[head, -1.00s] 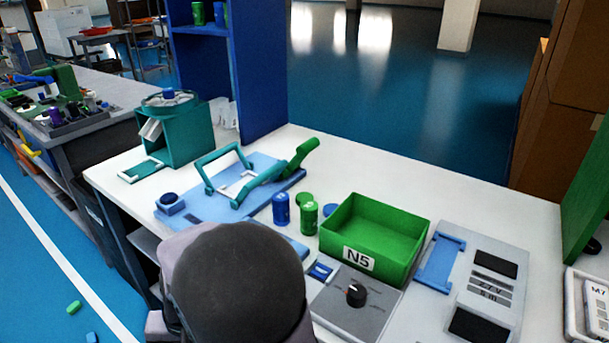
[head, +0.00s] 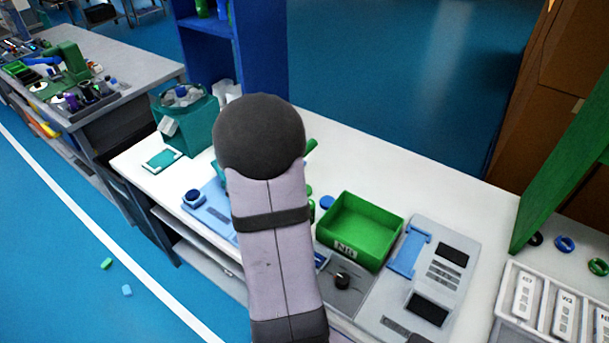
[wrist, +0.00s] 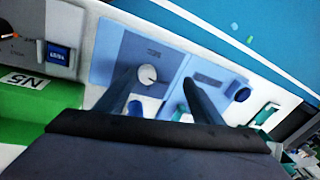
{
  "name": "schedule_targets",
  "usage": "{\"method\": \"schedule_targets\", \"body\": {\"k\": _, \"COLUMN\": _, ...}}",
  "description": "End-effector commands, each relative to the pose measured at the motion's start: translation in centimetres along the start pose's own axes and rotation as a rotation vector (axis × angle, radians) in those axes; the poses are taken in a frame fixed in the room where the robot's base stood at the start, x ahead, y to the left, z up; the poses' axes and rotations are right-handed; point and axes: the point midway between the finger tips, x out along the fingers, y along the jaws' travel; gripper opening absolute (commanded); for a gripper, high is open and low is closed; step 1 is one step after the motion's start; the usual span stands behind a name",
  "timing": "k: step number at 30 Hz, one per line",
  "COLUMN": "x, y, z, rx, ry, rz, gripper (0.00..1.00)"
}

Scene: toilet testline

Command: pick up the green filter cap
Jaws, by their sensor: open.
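In the head view a small green round piece (head: 309,190), likely the green filter cap, shows at the right edge of my arm, mostly hidden behind it. A green canister (head: 311,211) just in front of it is also mostly covered. My gripper is hidden by my arm in the head view. In the wrist view my gripper (wrist: 160,77) is open, with nothing held between its fingers. Beyond the fingers lies a light blue plate (wrist: 115,58) with a white round dial (wrist: 147,75). I cannot make out the green cap in the wrist view.
The green N5 bin (head: 345,247) stands right of my arm, with a blue round cap (head: 327,202) by its corner. A grey device (head: 440,262) lies farther right. A teal box (head: 185,125) stands back left. The white table (head: 440,195) is clear behind the bin.

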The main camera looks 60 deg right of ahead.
Motion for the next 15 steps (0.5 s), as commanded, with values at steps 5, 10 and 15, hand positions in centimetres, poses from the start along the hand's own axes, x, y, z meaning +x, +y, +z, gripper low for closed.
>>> {"method": "schedule_targets", "body": {"k": 5, "x": -3.7, "y": 1.8, "z": -3.5, "rx": -0.069, "ry": 0.043, "rz": 0.04, "gripper": 0.61}}
{"method": "schedule_targets", "body": {"k": 10, "x": -3.1, "y": 4.5, "z": -9.1, "rx": -0.236, "ry": 0.106, "rz": 0.077, "gripper": 0.61}}
{"method": "schedule_targets", "body": {"k": 15, "x": -1.2, "y": 6.8, "z": -14.4, "rx": -0.424, "ry": 0.166, "rz": 0.102, "gripper": 0.61}}
